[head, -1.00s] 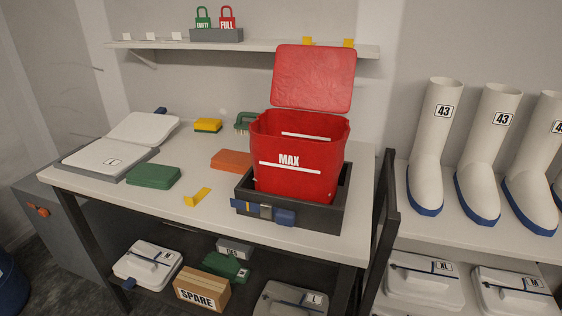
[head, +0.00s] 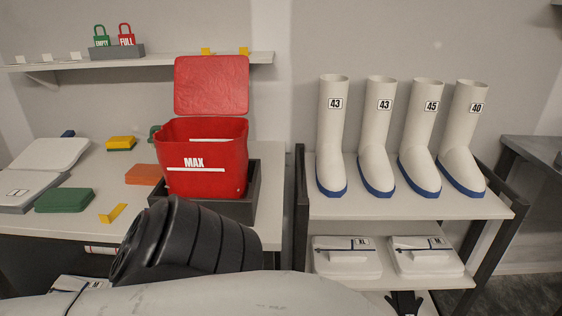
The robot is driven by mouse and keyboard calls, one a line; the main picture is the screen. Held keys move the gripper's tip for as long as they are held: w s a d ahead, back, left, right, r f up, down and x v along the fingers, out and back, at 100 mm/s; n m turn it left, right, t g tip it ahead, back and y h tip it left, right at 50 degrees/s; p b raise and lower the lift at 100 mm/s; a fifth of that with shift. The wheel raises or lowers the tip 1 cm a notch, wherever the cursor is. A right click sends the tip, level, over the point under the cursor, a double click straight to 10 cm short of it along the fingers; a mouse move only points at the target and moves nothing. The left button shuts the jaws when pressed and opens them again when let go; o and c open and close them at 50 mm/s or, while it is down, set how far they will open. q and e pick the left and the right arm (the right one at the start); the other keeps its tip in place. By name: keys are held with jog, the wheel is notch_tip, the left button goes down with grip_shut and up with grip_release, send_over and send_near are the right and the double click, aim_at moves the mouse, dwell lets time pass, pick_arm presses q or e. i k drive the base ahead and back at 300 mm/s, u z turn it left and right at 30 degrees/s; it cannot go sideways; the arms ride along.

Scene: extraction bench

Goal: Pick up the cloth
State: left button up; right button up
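A green folded, cloth-like pad (head: 65,200) lies flat near the front of the bench, left of a yellow bracket. An orange folded, cloth-like pad (head: 144,174) lies farther back, partly hidden by the red bin. The frames do not show which one is the cloth. Large black and white links of my arm fill the lower left and hide part of the bench front. No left gripper shows. A small dark forked shape (head: 404,303) at the bottom edge may be my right gripper; its fingers are too unclear to read. Both pads lie untouched.
The open red MAX bin (head: 204,160) stands in a dark tray (head: 252,190) on the bench. A rack (head: 410,203) with white boots stands right.

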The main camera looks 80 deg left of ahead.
aim_at(142, 174)
jog(key=z, duration=0.15)
jog(key=k, duration=2.25)
jog(key=u, duration=0.45)
